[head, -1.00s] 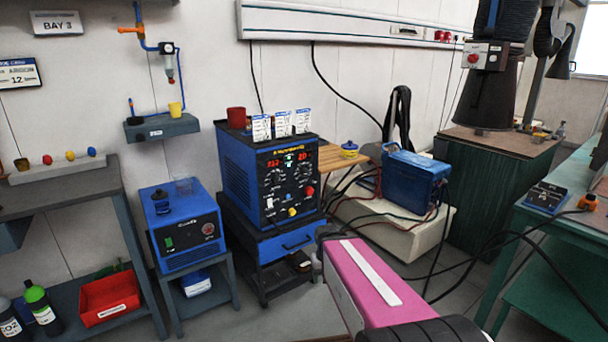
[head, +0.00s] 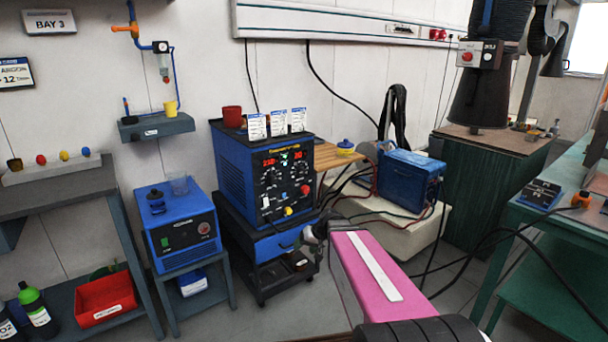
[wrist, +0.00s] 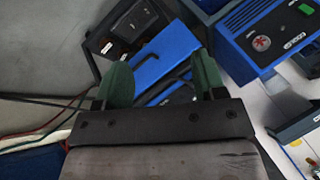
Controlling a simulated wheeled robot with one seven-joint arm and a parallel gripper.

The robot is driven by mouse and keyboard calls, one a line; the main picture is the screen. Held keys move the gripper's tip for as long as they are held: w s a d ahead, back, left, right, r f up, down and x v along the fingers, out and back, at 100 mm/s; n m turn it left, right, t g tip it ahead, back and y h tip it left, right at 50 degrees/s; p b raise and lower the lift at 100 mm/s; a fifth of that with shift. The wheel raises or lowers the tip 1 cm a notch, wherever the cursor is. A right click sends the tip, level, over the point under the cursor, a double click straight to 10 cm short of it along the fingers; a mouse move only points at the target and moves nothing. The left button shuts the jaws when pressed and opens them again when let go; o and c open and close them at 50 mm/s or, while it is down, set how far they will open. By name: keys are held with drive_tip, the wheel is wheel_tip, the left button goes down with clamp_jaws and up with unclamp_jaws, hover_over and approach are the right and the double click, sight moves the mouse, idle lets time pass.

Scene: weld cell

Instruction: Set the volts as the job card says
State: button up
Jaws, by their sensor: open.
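The blue welding power source (head: 228,165) stands on a blue and black cart. Its front panel has two red displays (head: 270,162), black dials (head: 272,177), a white switch, a yellow knob (head: 287,211) and a red knob (head: 305,190). The display digits are too small to read surely. Several white cards (head: 278,122) stand on top; their print is unreadable. My gripper (head: 314,234) is low at the right front of the cart. In the wrist view my gripper (wrist: 162,80) has its green fingers apart, with nothing between them, over the cart's blue drawer front (wrist: 165,52).
A smaller blue unit (head: 183,228) stands on a stool at left. A blue box (head: 410,178) with cables sits on a pale block at right. A red mug (head: 233,117) stands on the welder. A green bench (head: 545,240) is at far right.

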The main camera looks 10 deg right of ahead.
drive_tip(key=w+r+t+y, duration=0.2)
drive_tip(key=w+r+t, duration=0.15)
drive_tip(key=w, duration=0.45)
drive_tip(key=m+t+y, duration=0.2)
drive_tip(key=t, duration=0.6)
approach(303, 172)
drive_tip(key=x, duration=0.9)
drive_tip(key=shift+w, duration=0.15)
drive_tip(key=shift+a, duration=0.1)
drive_tip(key=c, duration=0.9)
